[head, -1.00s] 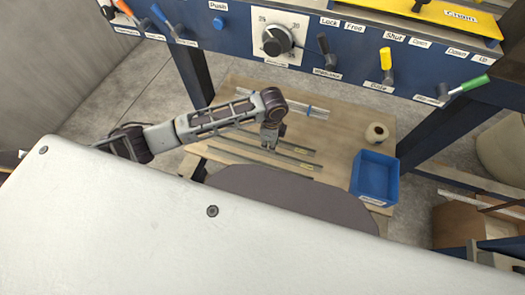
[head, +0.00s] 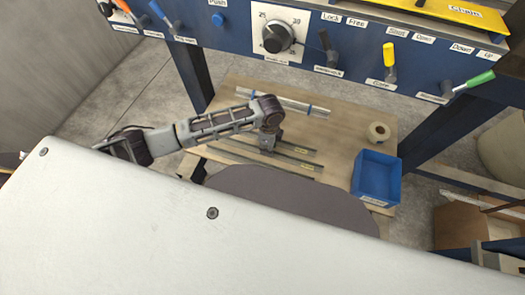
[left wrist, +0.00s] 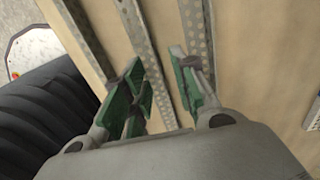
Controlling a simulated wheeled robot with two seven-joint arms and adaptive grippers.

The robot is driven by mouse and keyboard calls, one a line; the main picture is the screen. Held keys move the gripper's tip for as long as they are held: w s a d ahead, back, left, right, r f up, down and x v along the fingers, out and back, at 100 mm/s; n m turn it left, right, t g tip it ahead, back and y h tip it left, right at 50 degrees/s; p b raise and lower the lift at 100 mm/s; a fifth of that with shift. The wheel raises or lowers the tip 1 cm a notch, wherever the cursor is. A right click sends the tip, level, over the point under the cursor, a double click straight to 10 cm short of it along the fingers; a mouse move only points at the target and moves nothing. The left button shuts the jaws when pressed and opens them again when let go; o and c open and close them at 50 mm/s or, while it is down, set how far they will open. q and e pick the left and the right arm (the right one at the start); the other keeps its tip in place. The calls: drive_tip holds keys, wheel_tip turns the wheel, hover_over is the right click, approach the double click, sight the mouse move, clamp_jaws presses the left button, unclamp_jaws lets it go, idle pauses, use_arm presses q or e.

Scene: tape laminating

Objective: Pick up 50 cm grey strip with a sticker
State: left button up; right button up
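I cannot tell whether the fingers touch any strip. My right gripper is not in view.
Table legs stand at both sides.

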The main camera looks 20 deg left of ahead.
use_arm(q)
drive_tip(key=shift+f, duration=0.5)
clamp_jaws()
